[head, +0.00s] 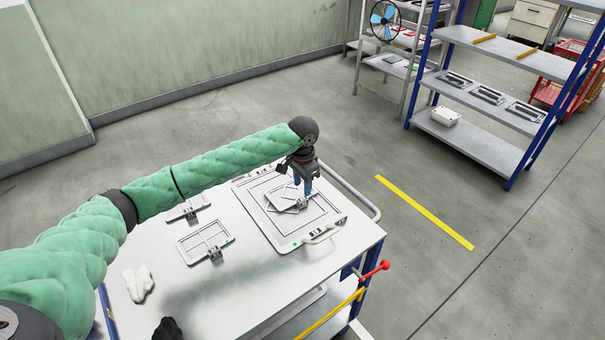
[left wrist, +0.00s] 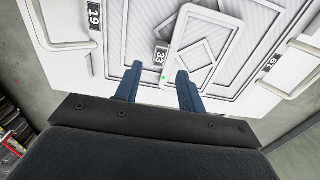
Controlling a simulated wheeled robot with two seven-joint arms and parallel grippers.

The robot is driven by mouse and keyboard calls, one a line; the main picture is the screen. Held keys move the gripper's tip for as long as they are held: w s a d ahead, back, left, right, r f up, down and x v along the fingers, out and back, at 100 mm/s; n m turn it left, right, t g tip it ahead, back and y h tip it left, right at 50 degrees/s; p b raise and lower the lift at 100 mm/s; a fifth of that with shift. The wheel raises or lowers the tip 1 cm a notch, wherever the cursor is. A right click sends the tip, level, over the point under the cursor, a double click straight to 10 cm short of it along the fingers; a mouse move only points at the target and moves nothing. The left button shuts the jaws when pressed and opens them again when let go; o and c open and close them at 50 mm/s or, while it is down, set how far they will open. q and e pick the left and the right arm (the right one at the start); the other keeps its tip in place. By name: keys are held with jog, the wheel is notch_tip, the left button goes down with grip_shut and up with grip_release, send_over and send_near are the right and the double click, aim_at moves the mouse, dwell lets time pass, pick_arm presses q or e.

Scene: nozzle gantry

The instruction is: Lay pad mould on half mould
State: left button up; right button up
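The half mould (head: 312,232) is a large pale framed plate with a ribbed face, lying on the white table; its rim with a "19" tag shows in the left wrist view (left wrist: 95,24). My left gripper (head: 303,190) points down over the pad mould. In the left wrist view its blue fingers (left wrist: 157,78) stand apart, one each side of the tag end, with no visible grip.
Two smaller framed plates (head: 206,240) (head: 187,208) with clips lie left of the half mould. A white cloth-like item (head: 138,284) is near the table's left. A dark shape (head: 168,328) shows at the bottom edge, unclear. A blue-post shelf (head: 478,140) stands at the back right.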

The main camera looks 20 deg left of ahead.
pick_arm(q)
notch_tip(320, 180, up, 6)
jog(key=b, duration=0.1)
jog(key=shift+r+b, duration=0.15)
jog(key=shift+b, duration=0.15)
pick_arm(e)
jog(key=shift+w+a+r, duration=0.1)
jog(key=shift+a+r, duration=0.05)
jog(key=shift+r, duration=0.7)
jog(key=shift+w+a+r, duration=0.1)
jog(key=shift+a+r, duration=0.1)
jog(key=shift+r, duration=0.6)
jog(key=shift+w+a+r, duration=0.1)
jog(key=shift+a+r, duration=0.05)
jog(key=shift+r, duration=0.7)
